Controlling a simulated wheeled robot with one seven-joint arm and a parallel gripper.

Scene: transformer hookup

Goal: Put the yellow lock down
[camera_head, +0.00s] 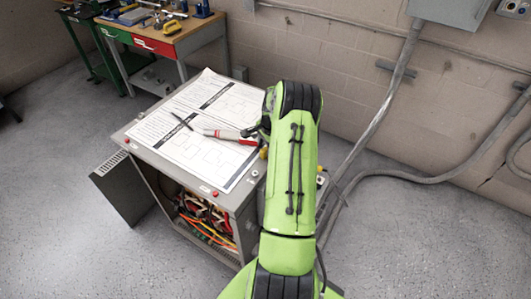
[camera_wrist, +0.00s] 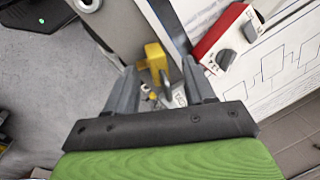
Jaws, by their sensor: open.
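The yellow lock (camera_wrist: 154,58) shows in the wrist view, between my fingertips as seen in the picture. A grey metal part is just below its yellow body. My gripper (camera_wrist: 159,68) is open, with a gap between each finger and the lock. I cannot tell whether the lock rests on the cabinet top or hangs at its edge. In the head view, my green arm reaches over the right side of the grey cabinet (camera_head: 147,152) and hides most of the gripper and lock area.
A red and white tester (camera_wrist: 228,42) lies right of my gripper in the wrist view. Printed sheets (camera_head: 185,158) cover most of the cabinet top, with a dark pen-like tool (camera_head: 181,121) on them. The cabinet front is open, showing wires (camera_head: 207,222). A workbench (camera_head: 160,38) stands behind.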

